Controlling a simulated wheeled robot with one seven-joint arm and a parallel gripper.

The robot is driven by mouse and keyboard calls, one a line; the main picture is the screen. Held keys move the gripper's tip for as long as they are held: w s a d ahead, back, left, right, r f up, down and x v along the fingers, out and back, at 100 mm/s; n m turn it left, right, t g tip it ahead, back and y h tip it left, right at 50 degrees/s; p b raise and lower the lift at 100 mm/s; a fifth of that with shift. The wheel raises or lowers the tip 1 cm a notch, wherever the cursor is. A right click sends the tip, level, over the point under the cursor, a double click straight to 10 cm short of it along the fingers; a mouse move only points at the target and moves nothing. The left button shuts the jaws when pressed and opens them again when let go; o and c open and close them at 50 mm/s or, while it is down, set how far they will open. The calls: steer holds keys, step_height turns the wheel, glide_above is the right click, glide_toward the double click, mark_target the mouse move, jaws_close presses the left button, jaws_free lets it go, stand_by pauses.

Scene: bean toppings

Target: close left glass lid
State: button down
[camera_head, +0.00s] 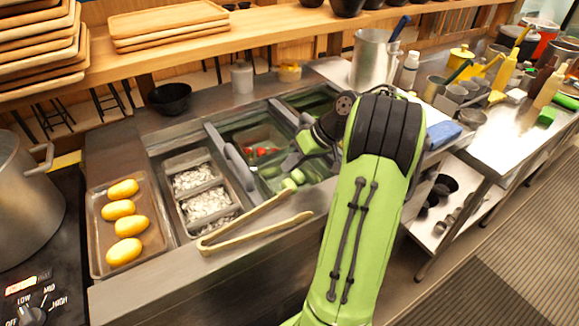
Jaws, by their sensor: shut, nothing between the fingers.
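The topping counter has a left well (200,190) with several small pans of white and grey bits, seen without clear glass over it. A grey curved handle-like bar (237,165) lies along the divider just right of this well; it may be the left glass lid's edge, but I cannot tell. The middle well (258,140) shows red and green food under what looks like glass. My gripper (290,164) is over the middle well, right of the bar and apart from it. Its fingers look shut and empty, partly merged with the background; my arm hides the counter's right part.
Wooden tongs (250,222) lie across the counter's front edge. A tray (97,237) of several yellow potatoes is at left, by a large pot (28,190). A black bowl (170,98) and white jar (242,78) stand behind. A shelf runs along the back.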

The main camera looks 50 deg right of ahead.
mark_target(266, 189)
steer(key=b+x, duration=0.1)
steer(key=x, duration=0.2)
steer(key=b+x, duration=0.1)
steer(key=x, duration=0.2)
steer(key=shift+a+r, duration=0.1)
steer(key=shift+a, duration=0.15)
steer(key=shift+w+a+r+b, duration=0.1)
steer(key=shift+a+b, duration=0.25)
steer(key=shift+a, duration=0.25)
steer(key=shift+w+a+r+b, duration=0.1)
steer(key=shift+a+b, duration=0.25)
steer(key=shift+a, duration=0.25)
steer(key=shift+w+a, duration=0.15)
steer(key=shift+a, duration=0.25)
